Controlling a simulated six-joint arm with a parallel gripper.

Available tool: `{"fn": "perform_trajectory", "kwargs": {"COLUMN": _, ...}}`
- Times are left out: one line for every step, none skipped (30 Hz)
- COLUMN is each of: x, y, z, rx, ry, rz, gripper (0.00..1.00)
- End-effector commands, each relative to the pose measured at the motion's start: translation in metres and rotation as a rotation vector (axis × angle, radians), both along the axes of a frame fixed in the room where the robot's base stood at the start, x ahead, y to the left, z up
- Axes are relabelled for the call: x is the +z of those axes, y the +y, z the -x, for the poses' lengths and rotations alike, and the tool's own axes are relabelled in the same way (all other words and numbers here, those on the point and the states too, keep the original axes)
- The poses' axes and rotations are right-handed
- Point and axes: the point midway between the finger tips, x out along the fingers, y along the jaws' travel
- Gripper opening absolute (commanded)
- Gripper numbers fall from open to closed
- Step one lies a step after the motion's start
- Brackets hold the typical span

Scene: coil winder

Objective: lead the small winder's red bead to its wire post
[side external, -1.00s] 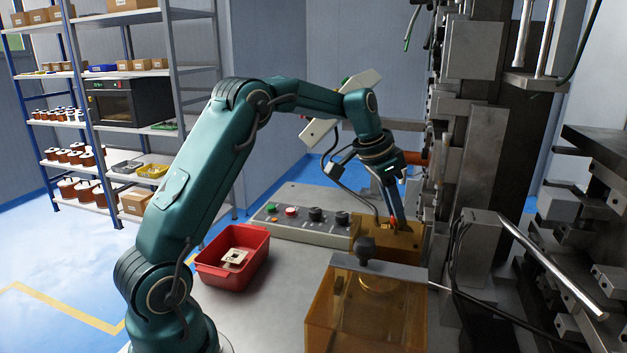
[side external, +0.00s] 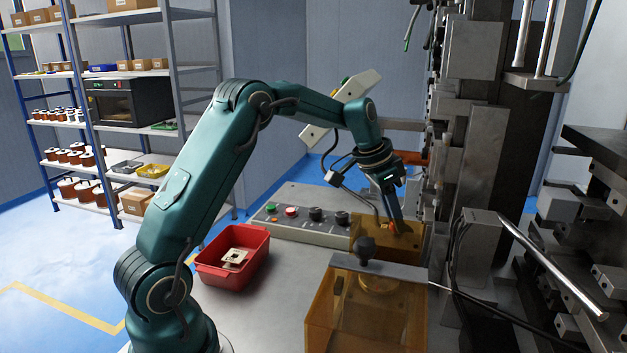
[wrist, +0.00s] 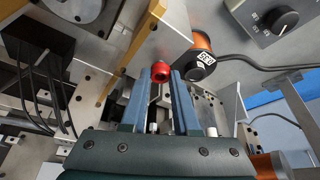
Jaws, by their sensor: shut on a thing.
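My gripper (wrist: 163,75) has two blue fingers, shut on the red bead (wrist: 160,71) at their tips in the wrist view. In the side view my gripper (side external: 398,230) points down at the amber housing (side external: 372,237) of the machine, beside its upper rear part. The bead cannot be made out clearly there. I cannot single out the wire post with certainty among the metal parts in either view.
A transparent amber cover (side external: 345,310) with a black knob (side external: 365,246) stands in front of my gripper. The control panel (side external: 300,215) lies behind. A red bin (side external: 210,275) holds pale parts. Tall machine columns (side external: 490,130) crowd the right.

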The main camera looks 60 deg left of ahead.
Motion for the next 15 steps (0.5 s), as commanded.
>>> {"fn": "perform_trajectory", "kwargs": {"x": -0.002, "y": -0.0001, "z": 0.0003, "rx": 0.0, "ry": 0.001, "rz": 0.001, "gripper": 0.0}}
{"fn": "perform_trajectory", "kwargs": {"x": -0.0029, "y": -0.0002, "z": 0.0005, "rx": 0.001, "ry": 0.002, "rz": 0.001, "gripper": 0.0}}
{"fn": "perform_trajectory", "kwargs": {"x": -0.004, "y": -0.0003, "z": 0.0006, "rx": 0.001, "ry": 0.002, "rz": 0.001, "gripper": 0.0}}
{"fn": "perform_trajectory", "kwargs": {"x": -0.0048, "y": -0.0003, "z": 0.0006, "rx": 0.001, "ry": 0.002, "rz": 0.001, "gripper": 0.0}}
{"fn": "perform_trajectory", "kwargs": {"x": -0.0054, "y": -0.0002, "z": 0.0005, "rx": 0.001, "ry": 0.002, "rz": 0.001, "gripper": 0.0}}
{"fn": "perform_trajectory", "kwargs": {"x": -0.0061, "y": -0.0001, "z": 0.0004, "rx": 0.0, "ry": 0.001, "rz": 0.0, "gripper": 0.0}}
{"fn": "perform_trajectory", "kwargs": {"x": -0.0066, "y": -0.0001, "z": 0.0003, "rx": 0.0, "ry": 0.001, "rz": 0.0, "gripper": 0.0}}
{"fn": "perform_trajectory", "kwargs": {"x": -0.007, "y": 0.0, "z": 0.0004, "rx": 0.0, "ry": 0.001, "rz": 0.0, "gripper": 0.0}}
{"fn": "perform_trajectory", "kwargs": {"x": -0.0073, "y": 0.0, "z": 0.0003, "rx": 0.0, "ry": 0.001, "rz": 0.0, "gripper": 0.0}}
{"fn": "perform_trajectory", "kwargs": {"x": -0.0073, "y": 0.0, "z": 0.0003, "rx": 0.0, "ry": 0.001, "rz": 0.0, "gripper": 0.36}}
{"fn": "perform_trajectory", "kwargs": {"x": -0.0072, "y": 0.0, "z": 0.0003, "rx": 0.0, "ry": 0.001, "rz": 0.0, "gripper": 0.48}}
{"fn": "perform_trajectory", "kwargs": {"x": -0.0072, "y": 0.0, "z": 0.0003, "rx": 0.0, "ry": 0.001, "rz": 0.0, "gripper": 0.63}}
{"fn": "perform_trajectory", "kwargs": {"x": -0.0072, "y": 0.0, "z": 0.0003, "rx": 0.0, "ry": 0.001, "rz": 0.0, "gripper": 0.64}}
{"fn": "perform_trajectory", "kwargs": {"x": -0.0072, "y": 0.0, "z": 0.0003, "rx": 0.0, "ry": 0.001, "rz": 0.0, "gripper": 0.64}}
{"fn": "perform_trajectory", "kwargs": {"x": -0.0072, "y": 0.0, "z": 0.0004, "rx": 0.0, "ry": 0.001, "rz": 0.0, "gripper": 0.64}}
